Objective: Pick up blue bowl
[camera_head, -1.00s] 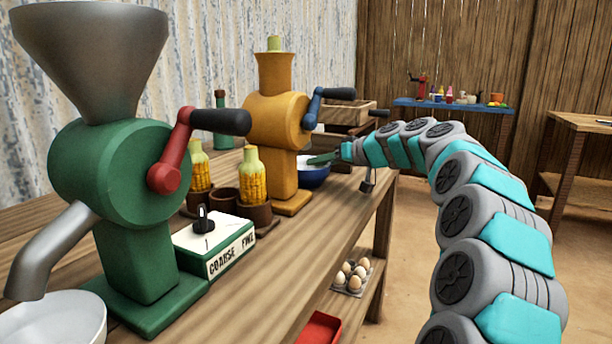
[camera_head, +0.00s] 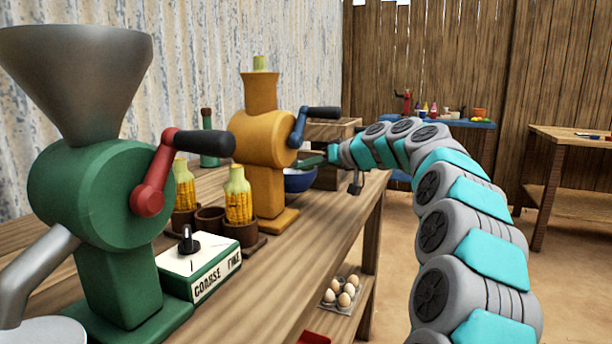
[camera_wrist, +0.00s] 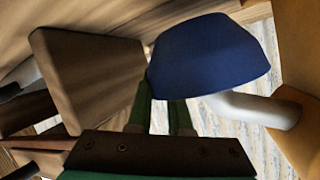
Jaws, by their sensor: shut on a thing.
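The blue bowl (camera_head: 299,182) is beside the yellow mill, at the far part of the workbench. My gripper (camera_head: 316,162) reaches it from the right, at its rim. In the wrist view the bowl (camera_wrist: 208,58) hangs at the tips of my gripper's green fingers (camera_wrist: 163,100), which are shut on its edge. The bowl's underside faces that camera. Its inside is mostly hidden in the head view, and I cannot tell clearly how far it is above the bench.
The yellow mill (camera_head: 262,135) with its blue crank (camera_head: 300,125) stands close to the bowl. Eggs (camera_head: 342,290) lie on the lower shelf. The floor at right is open.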

